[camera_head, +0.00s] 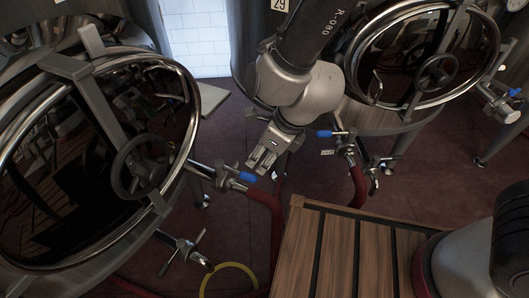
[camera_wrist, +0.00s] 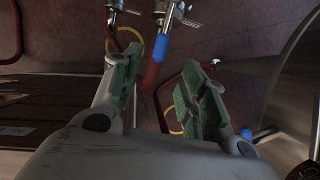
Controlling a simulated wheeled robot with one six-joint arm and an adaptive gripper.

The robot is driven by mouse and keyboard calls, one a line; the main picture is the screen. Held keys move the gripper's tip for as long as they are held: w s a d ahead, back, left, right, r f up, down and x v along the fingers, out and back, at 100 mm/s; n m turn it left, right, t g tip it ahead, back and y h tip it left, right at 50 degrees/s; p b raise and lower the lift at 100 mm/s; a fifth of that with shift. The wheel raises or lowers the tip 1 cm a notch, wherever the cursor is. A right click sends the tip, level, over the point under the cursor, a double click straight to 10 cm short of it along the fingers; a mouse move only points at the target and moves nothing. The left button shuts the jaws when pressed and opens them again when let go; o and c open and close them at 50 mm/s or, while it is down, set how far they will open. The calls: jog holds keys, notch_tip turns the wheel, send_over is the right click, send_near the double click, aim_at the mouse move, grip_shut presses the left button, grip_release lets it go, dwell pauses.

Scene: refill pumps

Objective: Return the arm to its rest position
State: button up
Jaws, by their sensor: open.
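My gripper (camera_head: 262,160) hangs at the end of my arm in the middle of the head view, pointing down toward the floor. In the wrist view its two green-padded fingers (camera_wrist: 158,88) stand apart with nothing between them. A blue-handled valve (camera_head: 245,177) on the left tank is close below and left of the gripper in the head view. A blue handle (camera_wrist: 161,48) also shows beyond the fingers in the wrist view. I cannot tell whether the gripper touches anything, but it looks clear of the valve.
Steel tanks with round glass hatches stand at left (camera_head: 95,185) and upper right (camera_head: 425,55). Red hoses (camera_head: 277,235) run down to the dark red floor. A slatted wooden deck (camera_head: 335,255) is at lower right. A yellow hose loop (camera_head: 232,268) lies at the bottom.

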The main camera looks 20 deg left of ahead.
jog(key=shift+d+r, duration=0.1)
jog(key=shift+r, duration=0.15)
dwell(0.3)
jog(key=w+d+r+n+t, duration=0.1)
jog(key=w+d+r+n, duration=0.45)
jog(key=d+r, duration=0.35)
jog(key=w+d+r+n, duration=0.4)
jog(key=w+d+r, duration=0.25)
jog(key=d, duration=0.45)
jog(key=s+d+r+n+h, duration=0.1)
jog(key=s+d+r+n, duration=0.2)
jog(key=d, duration=0.6)
jog(key=s+d+r+n+t+h, duration=0.1)
jog(key=s+d+r+n+h, duration=0.1)
jog(key=d, duration=0.7)
jog(key=s+d+r+n+t+h, duration=0.1)
jog(key=s+d+r+n, duration=0.3)
jog(key=d, duration=0.6)
jog(key=s+n, duration=0.2)
jog(key=s, duration=0.1)
jog(key=shift+r, duration=0.15)
